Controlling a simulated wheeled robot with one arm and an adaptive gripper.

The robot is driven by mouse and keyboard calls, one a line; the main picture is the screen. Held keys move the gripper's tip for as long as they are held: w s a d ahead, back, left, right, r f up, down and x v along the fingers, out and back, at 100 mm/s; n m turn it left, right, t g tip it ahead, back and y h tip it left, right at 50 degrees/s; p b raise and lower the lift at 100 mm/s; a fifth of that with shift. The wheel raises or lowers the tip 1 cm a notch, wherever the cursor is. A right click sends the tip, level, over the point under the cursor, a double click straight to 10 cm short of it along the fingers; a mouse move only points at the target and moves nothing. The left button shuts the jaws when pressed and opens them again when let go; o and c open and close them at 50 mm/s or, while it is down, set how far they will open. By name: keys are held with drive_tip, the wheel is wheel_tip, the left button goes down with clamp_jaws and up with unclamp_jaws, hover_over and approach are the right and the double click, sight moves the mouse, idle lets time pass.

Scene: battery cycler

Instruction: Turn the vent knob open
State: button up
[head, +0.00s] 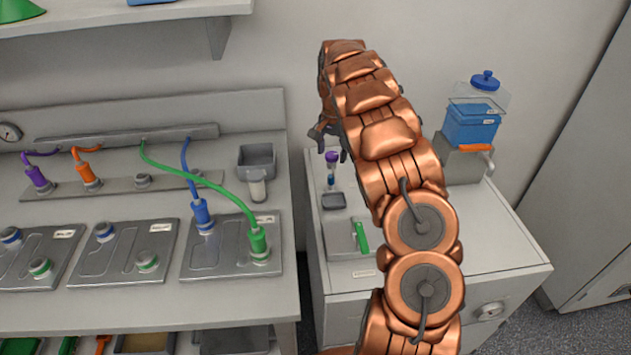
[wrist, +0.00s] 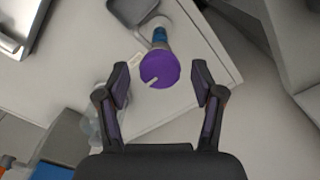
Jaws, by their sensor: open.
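A purple knob (head: 332,157) tops a small upright fitting with a blue section, at the back left of the white cabinet. In the wrist view the round purple knob (wrist: 160,69) shows from above, with a short pale mark near its lower-left rim. My gripper (wrist: 161,82) is open, with one dark finger on each side of the knob and visible gaps between. In the head view my gripper (head: 328,137) is just above the knob, partly hidden by my copper arm. I cannot read any label by the knob.
A grey tray (head: 333,201) and a plate with a green handle (head: 361,236) lie in front of the fitting. A blue container (head: 471,127) stands at the right. The bench (head: 60,318) at left carries plates, plugs and a green cable (head: 196,182).

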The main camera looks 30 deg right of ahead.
sight(332, 154)
drive_tip(key=shift+r+m+p, duration=0.15)
drive_tip(key=shift+m+p, duration=0.25)
drive_tip(key=shift+r+b, duration=1.2)
drive_tip(key=shift+r, duration=2.6)
drive_tip(key=shift+s+a+r, duration=0.45)
drive_tip(key=shift+s+a, duration=0.1)
drive_tip(key=shift+a, duration=0.2)
drive_tip(key=s+a+r+n+g+b, duration=0.1)
drive_tip(key=s+a+n, duration=0.5)
drive_tip(key=s+a, duration=1.2)
drive_tip(key=shift+s+r+n+b, duration=0.3)
drive_tip(key=shift+s+r+b, duration=0.55)
drive_tip(key=shift+s, duration=0.45)
drive_tip(key=shift+r, duration=0.1)
